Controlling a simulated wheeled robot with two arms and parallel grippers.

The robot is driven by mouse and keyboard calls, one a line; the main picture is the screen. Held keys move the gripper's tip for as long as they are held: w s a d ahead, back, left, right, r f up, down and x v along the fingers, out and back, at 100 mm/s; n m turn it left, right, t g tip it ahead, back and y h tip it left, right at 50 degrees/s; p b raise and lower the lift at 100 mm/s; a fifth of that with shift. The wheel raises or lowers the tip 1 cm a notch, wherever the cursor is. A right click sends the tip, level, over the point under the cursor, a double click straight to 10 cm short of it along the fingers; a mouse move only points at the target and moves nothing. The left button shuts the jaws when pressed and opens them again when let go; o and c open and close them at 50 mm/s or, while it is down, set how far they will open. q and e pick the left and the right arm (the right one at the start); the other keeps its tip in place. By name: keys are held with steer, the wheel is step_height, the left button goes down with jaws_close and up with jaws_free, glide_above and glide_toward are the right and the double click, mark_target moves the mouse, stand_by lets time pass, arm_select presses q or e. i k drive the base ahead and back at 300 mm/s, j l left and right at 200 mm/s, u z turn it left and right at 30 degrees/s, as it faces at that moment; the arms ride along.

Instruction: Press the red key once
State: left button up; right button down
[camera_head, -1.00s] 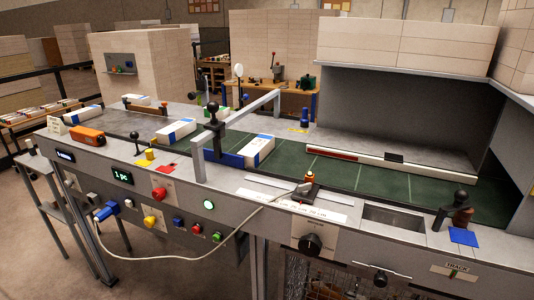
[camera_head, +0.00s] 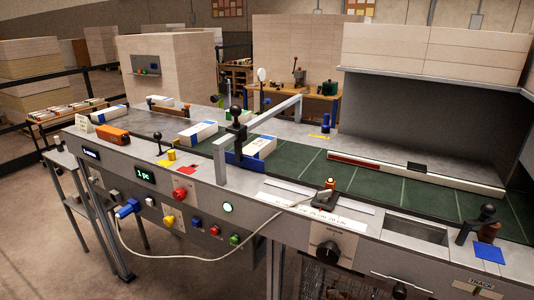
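A small red key (camera_head: 214,231) sits on the front panel of the machine, between a blue key (camera_head: 196,222) and a green key (camera_head: 234,239). A larger red mushroom button (camera_head: 181,194) is on a pale plate above and to the left of it. A flat red patch (camera_head: 188,166) lies on the ledge above. Nothing touches the red key. Neither of my grippers shows in the head view.
A white cable hangs in a loop below the keys, from a blue plug (camera_head: 128,209) to a device (camera_head: 327,194) on the ledge. Paper reams (camera_head: 198,133) lie on the machine bed.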

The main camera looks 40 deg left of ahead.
mark_target(214, 231)
steer(key=u, duration=1)
